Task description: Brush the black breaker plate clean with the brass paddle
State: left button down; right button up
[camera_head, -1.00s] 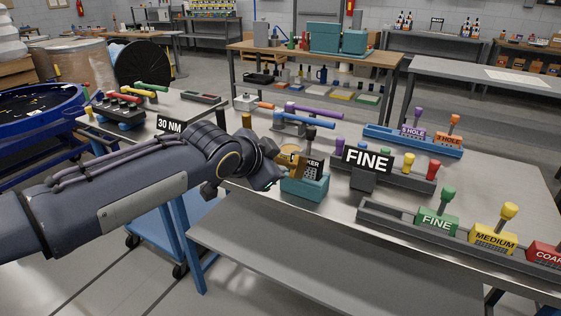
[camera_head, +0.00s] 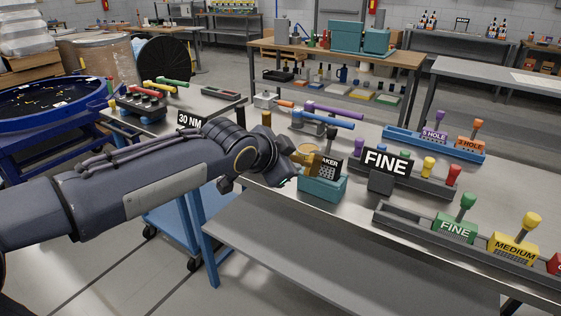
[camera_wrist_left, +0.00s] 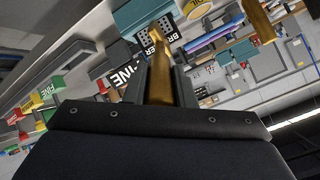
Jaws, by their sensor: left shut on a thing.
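The black breaker plate (camera_head: 327,170), with a white-lettered label and a patch of holes, stands upright in a teal holder (camera_head: 322,188) on the steel table. My left gripper (camera_head: 288,172) is just left of it, shut on the brass paddle (camera_head: 308,149). The paddle's head overlaps the left part of the plate in the head view; I cannot tell whether it touches. In the left wrist view the paddle (camera_wrist_left: 160,80) runs up between the fingers, and the breaker plate (camera_wrist_left: 153,45) lies just beyond its tip. My right gripper is not in view.
A FINE sign (camera_head: 386,165) stands right of the holder. A grey rack (camera_head: 400,220) with green, yellow and red blocks lies in front right. A blue tray (camera_head: 450,149), torque tools (camera_head: 325,116) and a brass post (camera_head: 267,118) are behind. The table's front edge is near my arm.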

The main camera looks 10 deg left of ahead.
pick_arm(q)
jog(key=shift+s+d, duration=0.2)
jog(key=shift+d, duration=0.4)
jog(key=shift+s+d+r+b, duration=0.15)
jog(key=shift+d+b, duration=0.65)
jog(key=shift+d, duration=0.4)
jog(key=c, duration=2.2)
grip_release()
jog(key=shift+w+a+p, duration=0.45)
jog(key=shift+a+p, duration=0.05)
jog(key=shift+a, duration=0.45)
jog(key=shift+w+a+p, duration=0.4)
jog(key=shift+a+p, duration=0.1)
jog(key=shift+a, duration=0.5)
jog(key=shift+w+a+p, duration=0.45)
jog(key=shift+a+p, duration=0.05)
jog(key=shift+a, duration=0.45)
jog(key=s+a+b, duration=0.1)
jog(key=s+a, duration=0.1)
jog(key=s, duration=0.3)
jog(key=shift+s, duration=0.35)
